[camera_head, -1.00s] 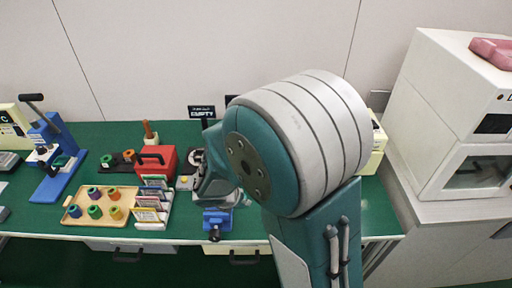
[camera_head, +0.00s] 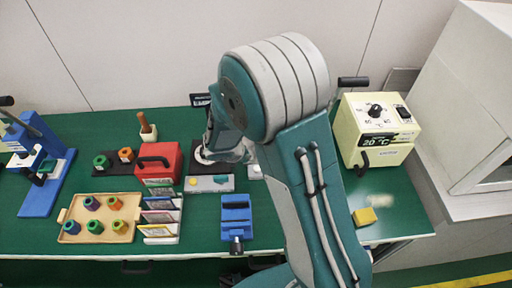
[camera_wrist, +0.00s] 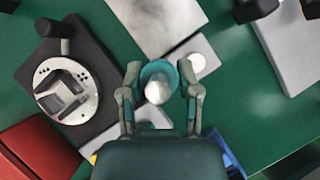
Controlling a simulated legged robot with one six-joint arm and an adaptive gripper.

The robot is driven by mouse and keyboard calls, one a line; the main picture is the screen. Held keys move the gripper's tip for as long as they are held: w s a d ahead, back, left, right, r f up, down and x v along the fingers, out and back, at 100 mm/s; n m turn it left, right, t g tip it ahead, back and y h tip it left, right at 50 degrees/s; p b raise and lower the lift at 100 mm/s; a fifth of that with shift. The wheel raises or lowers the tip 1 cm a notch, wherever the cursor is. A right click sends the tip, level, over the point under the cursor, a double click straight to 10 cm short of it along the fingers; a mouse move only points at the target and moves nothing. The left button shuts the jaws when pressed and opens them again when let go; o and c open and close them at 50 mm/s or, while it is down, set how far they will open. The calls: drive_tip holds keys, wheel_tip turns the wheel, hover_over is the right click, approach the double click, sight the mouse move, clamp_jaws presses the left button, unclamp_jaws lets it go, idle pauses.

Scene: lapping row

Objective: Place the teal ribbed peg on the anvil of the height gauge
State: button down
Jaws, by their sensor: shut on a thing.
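In the wrist view the teal peg (camera_wrist: 158,72) is between the two fingers of my gripper (camera_wrist: 161,88), its pale round end facing the camera. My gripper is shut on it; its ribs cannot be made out. A white disc (camera_wrist: 198,63) lies just right of the peg, beside a grey plate (camera_wrist: 160,18); it may be the gauge anvil, but I cannot tell for sure. The peg appears apart from the disc, its height unclear. In the head view my gripper (camera_head: 236,155) is over the back of the green bench, and my arm hides much behind it.
A black base with a silver disc (camera_wrist: 64,88) is left of my gripper. The red box (camera_head: 158,162), card rack (camera_head: 162,217), peg tray (camera_head: 99,237) and blue vise (camera_head: 236,207) stand left or in front. A cream heater box (camera_head: 377,143) and yellow block (camera_head: 365,216) are right.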

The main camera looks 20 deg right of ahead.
drive_tip(key=shift+w+d+f, duration=0.9)
drive_tip(key=shift+w+d, duration=0.2)
drive_tip(key=shift+w, duration=0.1)
drive_tip(key=w+d+f, duration=0.2)
drive_tip(key=shift+w+d+f, duration=0.35)
drive_tip(key=shift+c, duration=1.5)
unclamp_jaws()
